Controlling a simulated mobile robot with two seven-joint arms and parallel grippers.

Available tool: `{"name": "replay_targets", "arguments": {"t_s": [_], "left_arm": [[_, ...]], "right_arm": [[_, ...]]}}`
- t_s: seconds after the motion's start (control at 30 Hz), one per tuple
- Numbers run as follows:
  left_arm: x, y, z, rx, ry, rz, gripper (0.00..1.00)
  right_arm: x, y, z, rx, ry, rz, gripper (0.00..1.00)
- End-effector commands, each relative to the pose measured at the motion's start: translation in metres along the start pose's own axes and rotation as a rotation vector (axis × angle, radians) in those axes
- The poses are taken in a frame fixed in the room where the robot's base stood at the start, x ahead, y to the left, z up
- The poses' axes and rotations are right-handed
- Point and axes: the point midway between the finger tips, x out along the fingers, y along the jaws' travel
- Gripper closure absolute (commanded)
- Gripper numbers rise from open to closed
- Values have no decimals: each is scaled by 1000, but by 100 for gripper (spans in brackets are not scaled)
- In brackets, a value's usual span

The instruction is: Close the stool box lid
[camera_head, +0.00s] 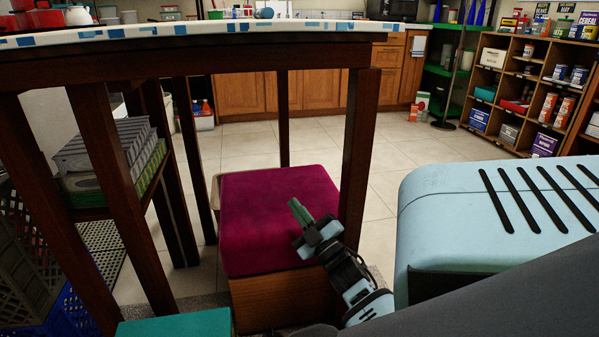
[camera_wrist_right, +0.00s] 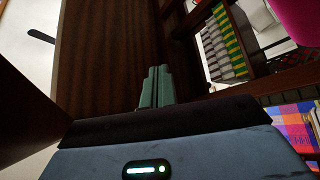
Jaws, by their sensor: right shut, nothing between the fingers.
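The stool box has a magenta padded lid (camera_head: 275,205) over a brown wooden body (camera_head: 275,300), under the near side of the table. The lid looks roughly flat; I cannot tell whether it sits fully down on the box. A pale edge shows past its left rear side. My right gripper (camera_head: 299,212) is over the right part of the lid, its green fingers together and empty. Whether they touch the lid is unclear. The fingers (camera_wrist_right: 157,88) also show in the right wrist view, in front of a dark wooden surface. My left gripper is out of view.
The table (camera_head: 210,62) stands over the stool, with a dark leg (camera_head: 359,150) close right of the lid. Stacked crates (camera_head: 35,270) are at left. A teal surface (camera_head: 175,326) lies at bottom left. Tiled floor (camera_head: 400,165) is clear beyond; shelves (camera_head: 525,90) stand far right.

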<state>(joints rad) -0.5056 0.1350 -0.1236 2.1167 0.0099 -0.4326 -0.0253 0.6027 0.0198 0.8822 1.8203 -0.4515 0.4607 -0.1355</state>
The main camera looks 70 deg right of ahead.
Motion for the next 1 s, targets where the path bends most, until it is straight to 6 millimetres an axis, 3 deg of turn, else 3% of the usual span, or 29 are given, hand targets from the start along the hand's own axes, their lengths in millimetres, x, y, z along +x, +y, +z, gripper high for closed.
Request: {"name": "replay_targets", "arguments": {"t_s": [0.2, 0.6, 0.8, 1.0], "left_arm": [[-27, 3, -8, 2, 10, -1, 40], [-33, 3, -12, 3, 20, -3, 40], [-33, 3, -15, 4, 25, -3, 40], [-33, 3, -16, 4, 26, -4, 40]], "right_arm": [[19, 22, -16, 4, 5, 2, 100], [-54, -16, -23, 5, -2, -2, 100], [-70, -23, -25, 4, 1, -1, 100], [-74, -25, -26, 3, 2, 0, 100]]}}
